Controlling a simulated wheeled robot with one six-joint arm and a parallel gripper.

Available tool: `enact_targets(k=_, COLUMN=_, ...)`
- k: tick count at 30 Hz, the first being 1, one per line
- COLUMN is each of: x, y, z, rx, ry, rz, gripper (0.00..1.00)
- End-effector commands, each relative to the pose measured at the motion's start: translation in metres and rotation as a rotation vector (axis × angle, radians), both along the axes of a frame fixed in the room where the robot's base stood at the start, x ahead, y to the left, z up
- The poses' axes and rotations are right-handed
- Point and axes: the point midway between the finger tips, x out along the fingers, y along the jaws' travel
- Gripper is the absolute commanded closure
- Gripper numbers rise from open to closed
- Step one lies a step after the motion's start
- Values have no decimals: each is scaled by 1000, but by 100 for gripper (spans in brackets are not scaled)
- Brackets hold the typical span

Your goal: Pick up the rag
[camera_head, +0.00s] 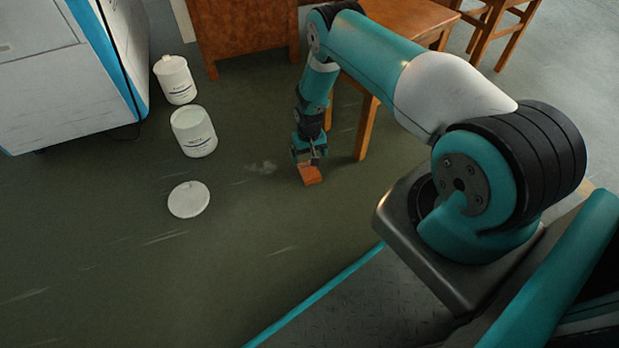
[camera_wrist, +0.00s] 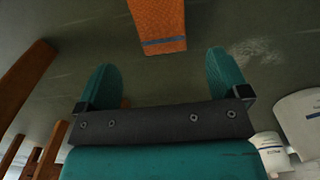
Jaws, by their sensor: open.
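The rag (camera_head: 310,175) is a small orange piece, seen just below my gripper (camera_head: 308,157) in the head view. In the wrist view the orange rag (camera_wrist: 158,22), with a blue stripe near its lower end, lies ahead of the fingertips, roughly in line with the gap between them. My gripper (camera_wrist: 160,75) is open, with its two teal fingers apart and nothing between them. The rag's far end is cut off by the top of the wrist view. I cannot tell the height of the fingers above the floor.
A wooden table (camera_head: 410,16) stands close behind my arm, its leg (camera_head: 367,128) right of the gripper. A closed white tub (camera_head: 175,80), an open white tub (camera_head: 194,132) and a white lid (camera_head: 188,199) are to the left. The floor at front left is clear.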

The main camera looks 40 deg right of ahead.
Motion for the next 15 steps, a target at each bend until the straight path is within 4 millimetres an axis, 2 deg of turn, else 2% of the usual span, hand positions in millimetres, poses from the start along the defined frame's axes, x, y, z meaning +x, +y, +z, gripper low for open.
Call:
enact_targets(k=1, x=0, y=0, z=-13, rx=0, ry=1, rz=0, gripper=6)
enact_targets(k=10, x=0, y=1, z=-29, rx=0, ry=0, rz=1, gripper=6)
enact_targets(k=15, x=-1, y=3, z=-54, rx=0, ry=1, rz=1, gripper=6)
